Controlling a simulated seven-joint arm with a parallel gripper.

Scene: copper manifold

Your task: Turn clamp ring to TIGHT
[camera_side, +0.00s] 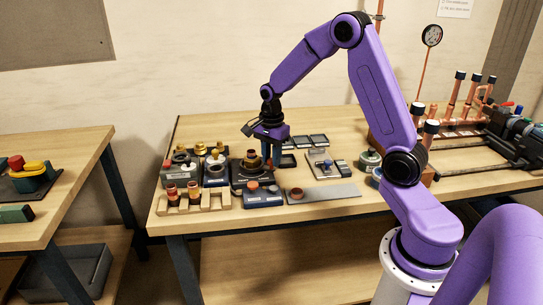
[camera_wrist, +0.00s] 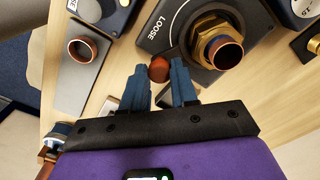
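The clamp ring (camera_wrist: 212,38) is a brass-coloured ring around an upright copper pipe end (camera_wrist: 223,54). It sits on a dark block (camera_wrist: 172,28) with the word LOOSE along its edge; I see no TIGHT lettering. In the side view the brass ring (camera_side: 252,158) stands just left of my gripper (camera_side: 271,152). In the wrist view a round red-brown knob (camera_wrist: 159,69) lies between the fingertips of my gripper (camera_wrist: 159,76). The fingers are apart, one on each side of the knob. Whether they touch it, and how it joins the ring, I cannot tell.
A grey plate (camera_wrist: 82,75) with a copper ring (camera_wrist: 82,49) lies to the left in the wrist view. Other dark fixtures (camera_side: 215,174) and a wooden rack (camera_side: 192,206) crowd the bench's left side. The table's front middle (camera_side: 290,220) is clear.

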